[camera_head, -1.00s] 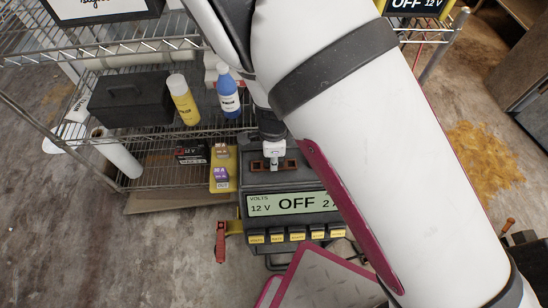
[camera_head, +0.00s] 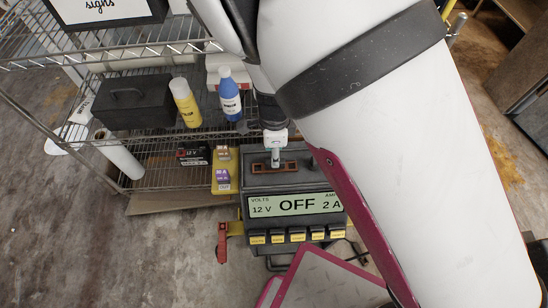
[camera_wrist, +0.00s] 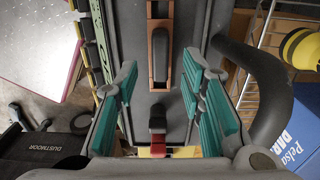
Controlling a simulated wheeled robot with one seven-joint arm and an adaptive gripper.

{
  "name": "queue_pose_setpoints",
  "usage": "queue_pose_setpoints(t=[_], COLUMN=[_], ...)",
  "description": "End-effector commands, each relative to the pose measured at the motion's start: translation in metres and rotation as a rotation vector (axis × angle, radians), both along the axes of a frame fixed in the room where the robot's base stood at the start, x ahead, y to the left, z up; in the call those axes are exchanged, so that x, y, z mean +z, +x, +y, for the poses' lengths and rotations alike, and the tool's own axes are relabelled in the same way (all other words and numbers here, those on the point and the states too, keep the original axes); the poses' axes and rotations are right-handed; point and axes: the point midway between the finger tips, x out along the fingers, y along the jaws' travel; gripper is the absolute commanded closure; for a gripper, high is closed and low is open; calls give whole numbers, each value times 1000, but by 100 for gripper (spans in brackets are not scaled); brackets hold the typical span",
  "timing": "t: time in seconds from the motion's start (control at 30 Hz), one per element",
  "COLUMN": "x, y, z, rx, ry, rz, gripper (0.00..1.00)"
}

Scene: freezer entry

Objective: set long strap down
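I cannot make out a long strap in either view. My gripper (camera_wrist: 158,88) is open in the wrist view, its teal pads wide apart with nothing clearly held between them. Beyond the fingers is the top of a dark grey charger (camera_wrist: 130,35), with an orange-brown frame around a black bar (camera_wrist: 160,55). A small black and red part (camera_wrist: 157,122) shows between the pads; I cannot tell what it is. In the head view the charger (camera_head: 317,181) reads OFF, and my white arm hides the area to its right.
A wire shelf (camera_head: 160,133) at left holds a black toolbox (camera_head: 133,104), a yellow bottle (camera_head: 186,104) and a blue bottle (camera_head: 229,95). A red clamp (camera_head: 221,242) hangs beside the charger. A pink-edged plate (camera_head: 328,280) is in front. Floor at lower left is clear.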

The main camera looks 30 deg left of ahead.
Motion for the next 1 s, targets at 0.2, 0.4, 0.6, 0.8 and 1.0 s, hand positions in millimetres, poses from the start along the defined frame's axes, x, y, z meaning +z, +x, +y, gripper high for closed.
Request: queue_pose_setpoints(t=[0.2, 0.4, 0.6, 0.8, 1.0], x=[44, 63, 67, 72, 128], y=[-1, -1, 0, 2, 16], z=[0, 0, -1, -4, -40], rx=[-1, 0, -2, 5, 84], ry=[1, 0, -1, 7, 79], rz=[0, 0, 0, 6, 47], gripper=[64, 64, 64, 64, 64])
